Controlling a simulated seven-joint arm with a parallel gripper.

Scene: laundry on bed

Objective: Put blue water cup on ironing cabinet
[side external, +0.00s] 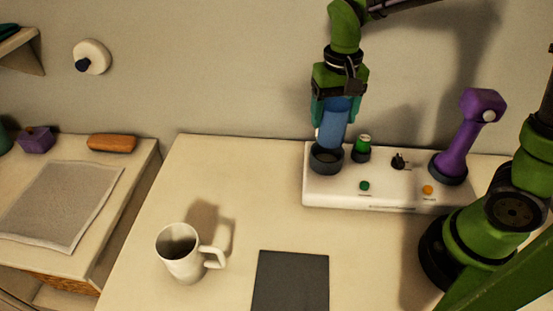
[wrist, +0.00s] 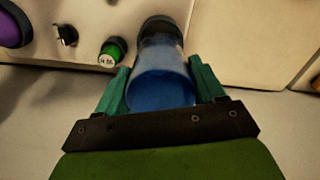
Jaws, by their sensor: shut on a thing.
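The blue water cup (side external: 334,128) is between the fingers of my gripper (side external: 336,110), which is shut on it. It is nearly upright with a slight tilt. Its lower end meets or overlaps a dark round holder (side external: 327,160) on a white panel unit (side external: 330,191); I cannot tell whether it sits inside. In the wrist view the cup (wrist: 160,88) lies between the two teal fingers (wrist: 160,90), with the dark holder (wrist: 160,25) beyond it. A cabinet top (side external: 85,262) at left carries a grey cloth pad (side external: 65,202); I cannot tell whether this is the ironing cabinet.
A white mug (side external: 182,262) stands on the table (side external: 240,180), with a dark mat (side external: 290,282) to its right. A green-topped knob (side external: 362,148) and a purple handled object (side external: 470,135) are on the panel. An orange item (side external: 111,143) and purple box (side external: 37,140) sit at left.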

